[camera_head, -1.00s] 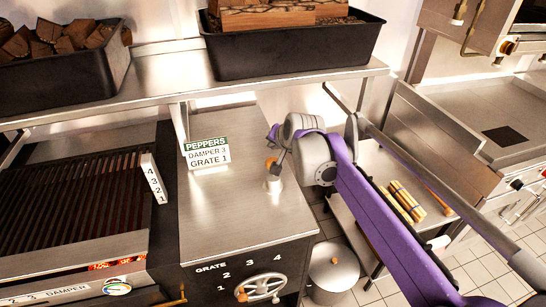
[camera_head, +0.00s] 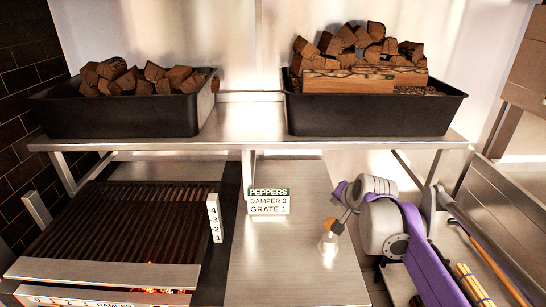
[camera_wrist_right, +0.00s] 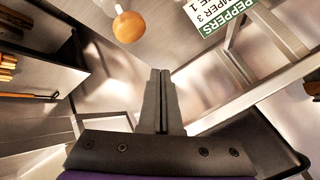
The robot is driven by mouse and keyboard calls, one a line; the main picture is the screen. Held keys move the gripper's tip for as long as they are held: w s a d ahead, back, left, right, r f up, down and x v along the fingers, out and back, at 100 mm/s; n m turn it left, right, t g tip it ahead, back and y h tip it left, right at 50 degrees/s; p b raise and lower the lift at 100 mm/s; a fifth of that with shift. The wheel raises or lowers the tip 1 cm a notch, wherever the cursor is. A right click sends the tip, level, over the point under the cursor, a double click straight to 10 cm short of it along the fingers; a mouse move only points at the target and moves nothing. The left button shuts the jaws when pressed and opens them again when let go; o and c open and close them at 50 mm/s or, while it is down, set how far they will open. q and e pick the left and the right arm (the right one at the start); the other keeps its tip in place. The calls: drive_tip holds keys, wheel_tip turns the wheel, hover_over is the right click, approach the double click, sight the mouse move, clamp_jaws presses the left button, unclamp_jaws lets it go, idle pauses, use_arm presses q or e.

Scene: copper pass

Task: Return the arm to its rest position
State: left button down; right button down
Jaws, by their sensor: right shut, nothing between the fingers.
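My right arm comes in from the lower right of the head view, purple and grey. Its right gripper (camera_head: 343,202) is close by the orange knob (camera_head: 330,225) on a short metal post, which stands on the steel counter (camera_head: 290,265). In the right wrist view the two dark fingers (camera_wrist_right: 161,72) are together with nothing between them. The orange knob also shows there (camera_wrist_right: 128,27), beyond the fingertips and apart from them. My left gripper is in neither view.
A peppers sign (camera_head: 269,202) stands on the counter below a steel shelf (camera_head: 240,130). The shelf bears two black trays of wood, left (camera_head: 120,118) and right (camera_head: 375,115). A grill (camera_head: 120,215) with glowing coals is at left. Wood bundles (camera_head: 470,285) lie at lower right.

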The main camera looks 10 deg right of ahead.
drive_tip(key=s+a+f+n+g, duration=0.1)
drive_tip(key=s+a+f+n, duration=0.2)
drive_tip(key=s+a+f, duration=0.2)
drive_tip(key=s+a+f+n+g, duration=0.1)
drive_tip(key=s+a+f+n, duration=0.3)
drive_tip(key=s, duration=0.8)
drive_tip(key=s+a+f+n+g+y, duration=0.1)
drive_tip(key=s+a+f+n, duration=0.2)
drive_tip(key=s+a+f, duration=0.2)
drive_tip(key=s+f, duration=0.2)
drive_tip(key=s, duration=0.2)
drive_tip(key=shift+s+a+f+n+g, duration=0.25)
drive_tip(key=shift+a+f+n+g, duration=0.05)
drive_tip(key=shift+f, duration=0.1)
